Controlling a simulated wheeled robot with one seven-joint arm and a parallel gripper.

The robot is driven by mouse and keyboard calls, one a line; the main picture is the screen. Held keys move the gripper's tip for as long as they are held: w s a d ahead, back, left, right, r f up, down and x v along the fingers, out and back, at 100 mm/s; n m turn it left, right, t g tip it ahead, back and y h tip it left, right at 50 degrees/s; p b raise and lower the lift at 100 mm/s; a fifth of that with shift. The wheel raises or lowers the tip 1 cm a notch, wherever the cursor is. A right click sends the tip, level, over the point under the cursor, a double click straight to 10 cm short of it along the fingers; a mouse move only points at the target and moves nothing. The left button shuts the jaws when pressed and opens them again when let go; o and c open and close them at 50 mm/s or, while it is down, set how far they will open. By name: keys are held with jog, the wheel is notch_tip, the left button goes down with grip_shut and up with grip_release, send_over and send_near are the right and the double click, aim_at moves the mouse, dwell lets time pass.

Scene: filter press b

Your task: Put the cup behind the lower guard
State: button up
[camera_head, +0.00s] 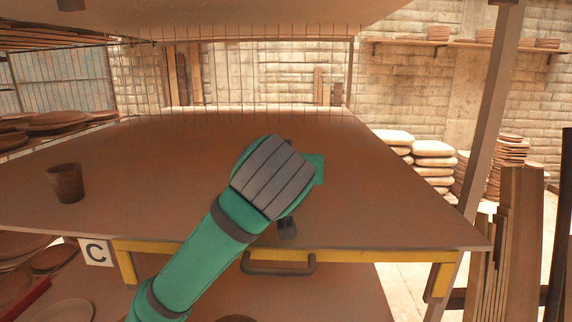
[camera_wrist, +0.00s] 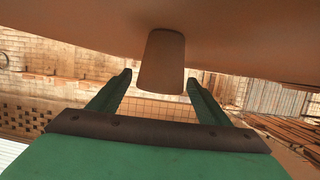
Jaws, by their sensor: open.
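A brown cup (camera_head: 67,183) stands upright at the left of the brown shelf (camera_head: 150,222) in the head view. In the wrist view, which is upside down, a cup (camera_wrist: 162,62) shows between and beyond my fingers; I cannot tell whether it is the same cup. My gripper (camera_wrist: 158,82) is open and empty, with the cup apart from it. In the head view my wrist hides most of the gripper, over the shelf's middle. A yellow frame (camera_head: 190,250) with a dark handle (camera_head: 278,269) sits below the shelf's front edge, perhaps the lower guard.
Wire mesh (camera_head: 230,75) closes the shelf's back. A slanted post (camera_head: 488,115) stands at the right. A sign marked C (camera_head: 96,252) hangs at the front left. A plate (camera_head: 65,311) lies lower down. The shelf is bare right of my wrist.

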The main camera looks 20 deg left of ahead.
jog(key=v, duration=0.9)
